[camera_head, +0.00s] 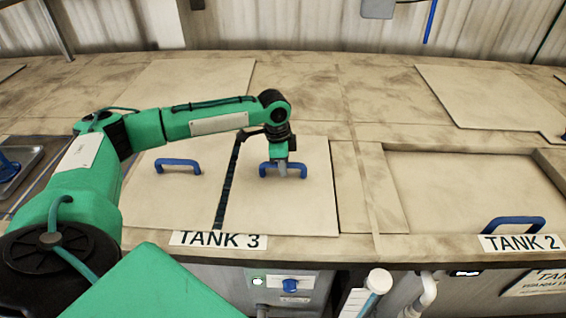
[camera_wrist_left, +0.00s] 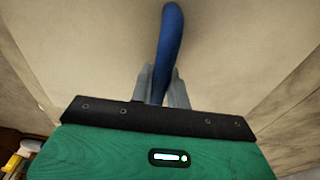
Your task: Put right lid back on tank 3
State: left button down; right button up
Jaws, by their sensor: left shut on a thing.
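Tank 3 has two pale lids with blue handles, above its "TANK 3" label (camera_head: 218,240). The left lid (camera_head: 160,205) lies at the left of the opening. The right lid (camera_head: 290,210) lies beside it, with a dark narrow gap (camera_head: 228,185) between them. My left gripper (camera_head: 283,172) is shut on the blue handle (camera_head: 297,167) of the right lid. In the left wrist view the fingers (camera_wrist_left: 163,85) close around the handle (camera_wrist_left: 170,45). Whether the right lid is fully seated cannot be told. My right gripper is not in view.
Tank 2 (camera_head: 395,190) is at the right, with a recessed pale surface (camera_head: 465,185) and a blue handle (camera_head: 513,224) near its front edge. More pale panels (camera_head: 195,85) lie behind. A white pipe (camera_head: 378,280) stands below the front edge.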

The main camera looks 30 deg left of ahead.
pick_arm(q)
jog(key=shift+r, duration=0.1)
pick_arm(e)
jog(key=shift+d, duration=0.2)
pick_arm(q)
jog(key=c, duration=1.4)
grip_release()
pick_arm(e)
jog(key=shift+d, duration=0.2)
pick_arm(q)
jog(key=shift+o, duration=0.2)
